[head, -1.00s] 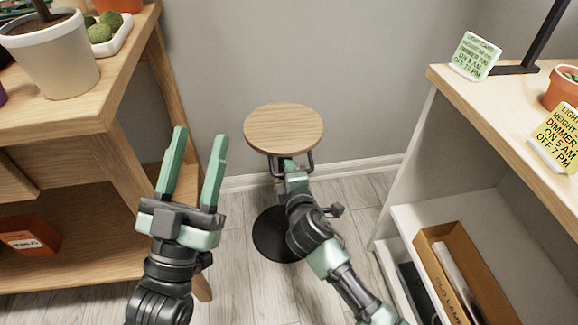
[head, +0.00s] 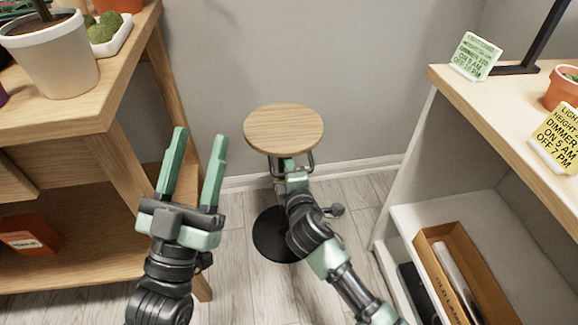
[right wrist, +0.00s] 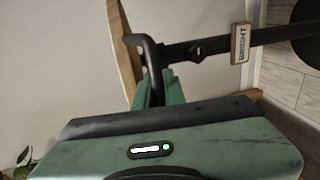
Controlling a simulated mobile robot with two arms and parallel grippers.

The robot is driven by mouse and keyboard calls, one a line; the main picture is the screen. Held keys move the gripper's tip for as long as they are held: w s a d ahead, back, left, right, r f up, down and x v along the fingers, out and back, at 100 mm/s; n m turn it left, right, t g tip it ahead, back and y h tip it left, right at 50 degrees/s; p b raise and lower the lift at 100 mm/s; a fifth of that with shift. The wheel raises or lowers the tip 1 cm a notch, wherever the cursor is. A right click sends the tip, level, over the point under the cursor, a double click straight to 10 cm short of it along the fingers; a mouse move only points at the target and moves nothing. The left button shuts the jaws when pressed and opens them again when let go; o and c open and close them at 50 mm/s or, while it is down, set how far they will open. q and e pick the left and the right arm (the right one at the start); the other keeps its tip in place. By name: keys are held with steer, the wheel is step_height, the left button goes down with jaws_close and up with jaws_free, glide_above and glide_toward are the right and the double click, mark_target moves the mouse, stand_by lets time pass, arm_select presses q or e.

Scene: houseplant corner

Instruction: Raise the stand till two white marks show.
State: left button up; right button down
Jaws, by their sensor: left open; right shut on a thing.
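The stand has a round wooden top (head: 283,130), a dark post and a round black base (head: 270,240) on the floor. Black loop handles show under the top. My right gripper (head: 292,172) is just under the front of the top, shut on a black handle (right wrist: 153,62), as the right wrist view shows. In that view the dark post (right wrist: 212,48) runs sideways past a small lettered wooden tag (right wrist: 240,43). My left gripper (head: 192,170) is open and empty, left of the stand.
A wooden plant table (head: 60,125) with a white pot (head: 55,60) stands at the left. A shelf unit (head: 415,170) at the right holds cards, a terracotta pot (head: 562,90) and a cardboard box (head: 455,265). The wall is close behind the stand.

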stand_by(0.6)
arm_select(q)
step_height(320, 180, down, 15)
steer(key=w+a+g+y+p, duration=0.2)
steer(key=g+y+p, duration=0.15)
steer(key=g, duration=0.65)
steer(key=s+a+f+n+g+y+p, duration=0.1)
steer(key=s+a+f+g+y+p, duration=0.3)
steer(key=s+f+g+p, duration=0.75)
steer(key=s+f, duration=0.2)
steer(key=f, duration=0.6)
steer(key=s+a+f+h, duration=0.1)
steer(key=s+f, duration=0.1)
steer(key=f, duration=0.7)
steer(key=shift+s+a, duration=0.15)
steer(key=shift+s, duration=0.2)
